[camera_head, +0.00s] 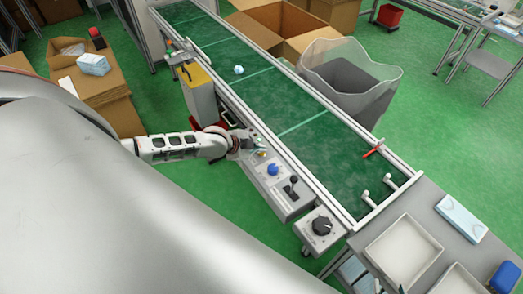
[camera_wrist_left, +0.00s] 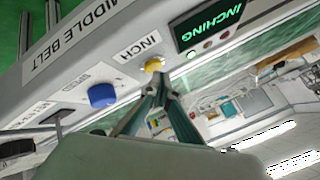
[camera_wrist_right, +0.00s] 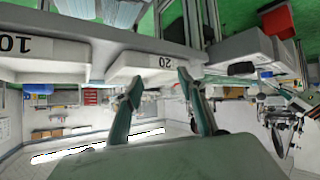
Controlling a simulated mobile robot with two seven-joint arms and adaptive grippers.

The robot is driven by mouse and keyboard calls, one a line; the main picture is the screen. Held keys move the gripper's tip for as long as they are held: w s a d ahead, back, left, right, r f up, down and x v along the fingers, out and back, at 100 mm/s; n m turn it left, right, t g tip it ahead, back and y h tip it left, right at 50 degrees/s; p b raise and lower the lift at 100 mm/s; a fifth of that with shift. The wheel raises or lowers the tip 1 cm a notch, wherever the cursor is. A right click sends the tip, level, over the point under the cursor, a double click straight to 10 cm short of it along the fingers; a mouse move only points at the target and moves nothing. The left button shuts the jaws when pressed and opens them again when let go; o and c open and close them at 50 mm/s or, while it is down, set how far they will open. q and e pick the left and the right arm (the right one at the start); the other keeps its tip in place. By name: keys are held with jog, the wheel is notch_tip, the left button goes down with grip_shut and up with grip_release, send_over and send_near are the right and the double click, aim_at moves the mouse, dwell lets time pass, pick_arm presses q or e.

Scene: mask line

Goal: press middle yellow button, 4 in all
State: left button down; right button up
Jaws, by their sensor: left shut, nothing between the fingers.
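In the head view my left gripper (camera_head: 246,142) is at the belt-side panel, close to the yellow button (camera_head: 262,153). A display (camera_wrist_left: 208,23) on the panel is lit green and reads INCHING. My right gripper (camera_wrist_right: 157,82) is open and empty in the right wrist view, near trays marked 10 and 20.
A blue knob (camera_head: 273,169) and a black lever (camera_head: 292,184) stand close to the button. The green conveyor belt (camera_head: 300,115) runs behind the panel, with a blue and white ball (camera_head: 239,70) on it. White trays (camera_head: 403,250) lie on the table at right.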

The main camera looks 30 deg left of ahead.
aim_at(260, 154)
pick_arm(q)
jog(key=shift+r+p, duration=0.3)
jog(key=shift+r, duration=0.15)
pick_arm(e)
jog(key=shift+r, duration=0.6)
jog(key=shift+w, duration=0.1)
pick_arm(q)
notch_tip(260, 154, up, 2)
jog(key=p, duration=0.2)
jog(key=shift+r+p, duration=0.25)
jog(key=shift+p, duration=0.05)
jog(key=shift+r, duration=1.2)
pick_arm(e)
jog(key=shift+r, duration=1.1)
jog(key=shift+r, duration=0.1)
